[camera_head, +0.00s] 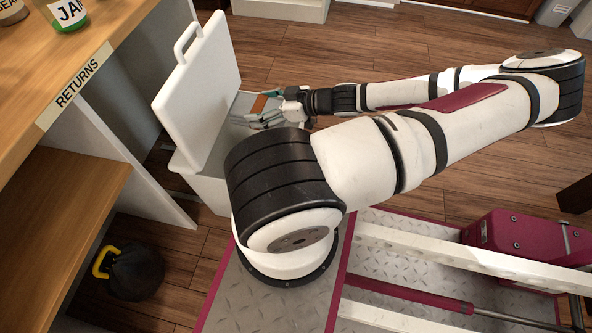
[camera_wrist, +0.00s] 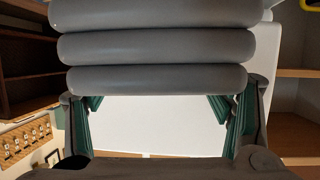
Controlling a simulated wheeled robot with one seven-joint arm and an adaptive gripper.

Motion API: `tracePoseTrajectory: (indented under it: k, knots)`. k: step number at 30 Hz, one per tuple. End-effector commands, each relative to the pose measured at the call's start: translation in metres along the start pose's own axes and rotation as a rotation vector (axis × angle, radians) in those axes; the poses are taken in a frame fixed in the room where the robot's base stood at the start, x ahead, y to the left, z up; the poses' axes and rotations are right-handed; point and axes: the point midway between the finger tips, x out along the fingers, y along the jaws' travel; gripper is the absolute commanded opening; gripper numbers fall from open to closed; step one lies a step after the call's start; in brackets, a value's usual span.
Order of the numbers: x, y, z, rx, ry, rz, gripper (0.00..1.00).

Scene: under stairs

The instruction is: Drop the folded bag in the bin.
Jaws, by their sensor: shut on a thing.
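The folded bag (camera_wrist: 155,48) is a grey stack of thick rounded folds, large in the wrist view, between the two green-lined fingers of my gripper (camera_wrist: 162,115). In the head view my gripper (camera_head: 278,112) is shut on the bag (camera_head: 243,106), at the bin's opening; a small orange patch shows there. The white bin (camera_head: 207,187) stands on the floor with its lid (camera_head: 200,92) upright and open. My arm hides part of the bin, so I cannot tell how far the bag is inside its rim.
A wooden shelf unit with a RETURNS label (camera_head: 76,86) stands left of the bin, with jars (camera_head: 66,12) on top. A dark round object with a yellow handle (camera_head: 135,272) lies on the floor below. Open wooden floor (camera_head: 345,55) lies behind the arm.

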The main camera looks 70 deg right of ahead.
Motion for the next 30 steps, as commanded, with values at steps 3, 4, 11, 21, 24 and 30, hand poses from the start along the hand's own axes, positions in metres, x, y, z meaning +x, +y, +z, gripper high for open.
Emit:
tracePoseTrajectory:
  k: [3,4,11,21,24,30]
  knots:
    - [0.001,0.0,0.002,0.0,0.0,0.0,0.24]
    - [0.001,0.0,0.002,0.0,0.001,0.0,0.24]
    - [0.001,0.0,0.002,0.001,0.0,0.0,0.84]
    - [0.001,0.0,0.002,0.001,0.0,0.0,0.98]
    - [0.0,0.0,0.002,0.001,-0.001,0.001,0.98]
    - [-0.02,0.002,0.003,0.001,-0.002,0.005,0.98]
